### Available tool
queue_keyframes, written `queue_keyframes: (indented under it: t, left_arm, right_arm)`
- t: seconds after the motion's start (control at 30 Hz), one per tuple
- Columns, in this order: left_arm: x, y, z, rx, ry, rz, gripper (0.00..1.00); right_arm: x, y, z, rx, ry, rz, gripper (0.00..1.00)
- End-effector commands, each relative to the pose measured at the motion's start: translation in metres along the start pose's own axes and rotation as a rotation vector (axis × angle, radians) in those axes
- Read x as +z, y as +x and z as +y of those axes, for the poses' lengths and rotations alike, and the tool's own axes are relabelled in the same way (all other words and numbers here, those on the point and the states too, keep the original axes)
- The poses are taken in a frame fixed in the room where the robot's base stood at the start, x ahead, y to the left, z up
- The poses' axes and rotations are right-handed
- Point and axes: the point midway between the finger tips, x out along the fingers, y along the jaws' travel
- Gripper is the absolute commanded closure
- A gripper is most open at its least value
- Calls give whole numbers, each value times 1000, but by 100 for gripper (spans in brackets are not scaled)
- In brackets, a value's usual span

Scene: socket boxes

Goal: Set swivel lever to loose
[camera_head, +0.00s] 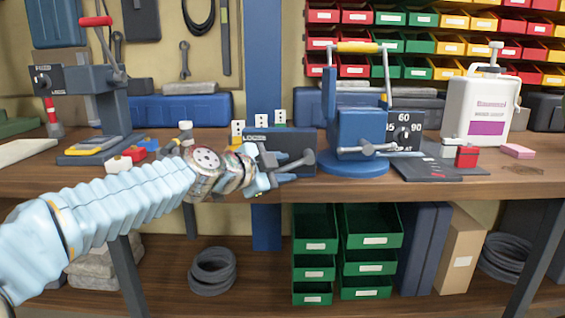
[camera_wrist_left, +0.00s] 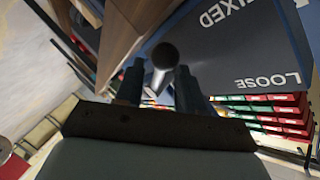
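The swivel lever (camera_wrist_left: 163,62), a grey rod with a ball end, shows in the left wrist view in front of a dark panel (camera_wrist_left: 235,45) lettered FIXED and LOOSE. My left gripper (camera_wrist_left: 160,88) has its two fingers apart, one on each side of the lever. I cannot tell whether either finger touches it. In the head view the dark box (camera_head: 292,142) stands at the table's front edge, with the lever's grey ball (camera_head: 309,157) in front of its right part. My left gripper (camera_head: 262,178) is at the box's lower left and hides part of it. My right gripper is not in view.
A blue vise-like device (camera_head: 357,130) with a dial panel (camera_head: 404,134) stands right of the box. A white jug (camera_head: 480,108) is further right. A grey press (camera_head: 97,95) stands at the left. Green drawers (camera_head: 314,228) are below the tabletop. Space in front of the table is open.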

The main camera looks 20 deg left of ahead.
Motion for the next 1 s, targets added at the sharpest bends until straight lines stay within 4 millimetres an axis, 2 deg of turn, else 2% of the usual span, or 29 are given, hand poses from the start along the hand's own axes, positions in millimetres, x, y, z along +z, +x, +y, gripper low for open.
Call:
queue_keyframes:
  t: [0.33,0.6,1.0]
  left_arm:
    - [0,6,0,0,0,0,61]
    - [0,6,0,0,1,0,100]
    - [1,5,0,2,4,-3,100]
  right_arm:
    - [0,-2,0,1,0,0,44]
    - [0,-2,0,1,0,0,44]
    - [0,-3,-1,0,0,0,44]
